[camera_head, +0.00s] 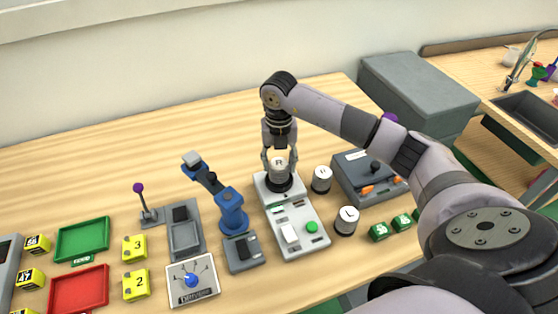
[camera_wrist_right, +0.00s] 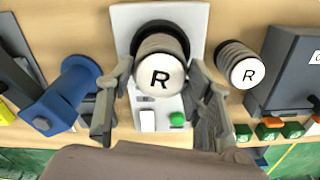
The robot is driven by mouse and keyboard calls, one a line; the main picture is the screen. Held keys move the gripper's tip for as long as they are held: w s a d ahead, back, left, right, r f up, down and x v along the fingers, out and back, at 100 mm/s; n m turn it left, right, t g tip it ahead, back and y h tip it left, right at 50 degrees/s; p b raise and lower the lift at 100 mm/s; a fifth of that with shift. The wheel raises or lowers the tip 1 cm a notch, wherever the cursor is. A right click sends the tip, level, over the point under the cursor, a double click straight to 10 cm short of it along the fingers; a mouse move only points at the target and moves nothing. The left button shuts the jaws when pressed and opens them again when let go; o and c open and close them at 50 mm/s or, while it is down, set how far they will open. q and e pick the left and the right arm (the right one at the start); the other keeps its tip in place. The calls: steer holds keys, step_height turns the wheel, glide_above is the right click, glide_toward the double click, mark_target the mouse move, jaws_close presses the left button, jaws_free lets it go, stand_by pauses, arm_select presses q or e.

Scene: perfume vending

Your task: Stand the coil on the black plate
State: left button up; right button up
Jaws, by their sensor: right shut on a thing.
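My right gripper (camera_head: 280,158) comes down from above with its fingers on either side of a coil (camera_head: 279,164) and is shut on it. The coil is an upright grey ribbed cylinder with a white top marked R, which also shows in the right wrist view (camera_wrist_right: 159,76). It is at the round black plate (camera_head: 276,185) on the back end of a light grey device. The plate's rim shows behind the coil in the right wrist view (camera_wrist_right: 143,37). I cannot tell whether the coil's base touches the plate. My left gripper is not in view.
Another R coil (camera_head: 322,180) stands right of the device, and a further coil (camera_head: 346,221) stands nearer. The device has a green button (camera_head: 312,227). A blue arm-shaped device (camera_head: 231,208) stands left, a dark grey box (camera_head: 368,176) right. The table behind is clear.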

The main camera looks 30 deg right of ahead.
stand_by(0.3)
steer(key=o, duration=1.1)
steer(key=shift+f, duration=0.1)
steer(key=shift+c, duration=0.2)
steer(key=shift+o, duration=0.4)
steer(key=o, duration=0.5)
steer(key=shift+r+p, duration=2.35)
steer(key=shift+r, duration=1.2)
steer(key=shift+f, duration=0.1)
